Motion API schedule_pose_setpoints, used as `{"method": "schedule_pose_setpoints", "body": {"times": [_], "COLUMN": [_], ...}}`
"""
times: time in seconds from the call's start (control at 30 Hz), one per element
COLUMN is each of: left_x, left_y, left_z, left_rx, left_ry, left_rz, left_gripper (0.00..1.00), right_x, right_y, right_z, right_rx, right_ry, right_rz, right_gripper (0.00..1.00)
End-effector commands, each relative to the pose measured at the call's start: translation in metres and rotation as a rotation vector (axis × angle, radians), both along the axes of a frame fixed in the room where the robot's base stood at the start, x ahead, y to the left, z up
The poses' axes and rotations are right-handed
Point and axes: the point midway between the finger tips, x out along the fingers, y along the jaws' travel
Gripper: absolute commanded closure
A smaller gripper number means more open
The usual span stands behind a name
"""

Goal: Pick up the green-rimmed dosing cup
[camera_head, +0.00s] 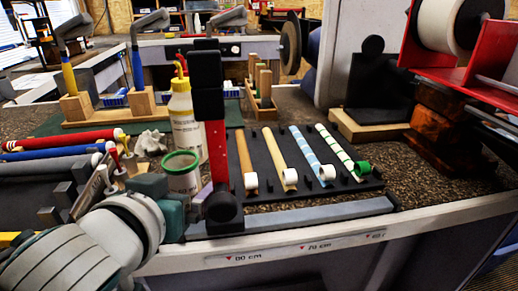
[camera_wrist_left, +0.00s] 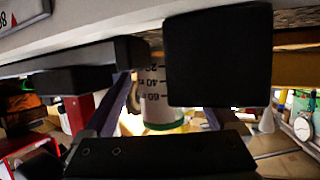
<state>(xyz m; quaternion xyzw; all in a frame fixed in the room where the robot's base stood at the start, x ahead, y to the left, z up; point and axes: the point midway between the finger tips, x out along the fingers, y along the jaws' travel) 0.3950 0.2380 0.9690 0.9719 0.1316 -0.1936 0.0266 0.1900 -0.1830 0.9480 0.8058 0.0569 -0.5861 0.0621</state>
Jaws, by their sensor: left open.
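The dosing cup is clear with a green rim (camera_head: 181,161) and stands upright on the bench in the head view, left of a black and red post. In the left wrist view the cup (camera_wrist_left: 159,95) shows its dark scale marks near the middle, partly hidden by black parts. In the wrist view a purple-grey finger lies left of the cup. I cannot tell whether it touches the cup. My right gripper is not in view.
The black and red post (camera_head: 213,110) stands close right of the cup. A white bottle (camera_head: 184,115) is behind it. Club heads and tools (camera_head: 108,175) crowd the left. A grey rail (camera_head: 320,214) runs along the front.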

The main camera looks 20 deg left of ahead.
Motion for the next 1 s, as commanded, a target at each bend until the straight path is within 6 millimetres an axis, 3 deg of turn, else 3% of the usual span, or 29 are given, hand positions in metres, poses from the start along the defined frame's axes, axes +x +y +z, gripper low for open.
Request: {"method": "schedule_pose_setpoints", "body": {"times": [0.2, 0.47, 1.0], "left_x": [0.027, 0.03, 0.029], "left_y": [0.007, 0.008, 0.008], "left_z": [-0.011, -0.011, -0.012], "left_rx": [0.002, 0.0, 0.0], "left_ry": [-0.001, 0.0, 0.001], "left_rz": [-0.002, -0.001, -0.001], "left_gripper": [0.07, 0.07, 0.65], "right_x": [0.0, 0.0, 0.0], "right_y": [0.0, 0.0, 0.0], "right_z": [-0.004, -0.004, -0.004], "right_rx": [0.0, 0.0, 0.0], "right_ry": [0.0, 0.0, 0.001], "right_rz": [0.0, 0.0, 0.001], "right_gripper": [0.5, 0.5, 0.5]}}
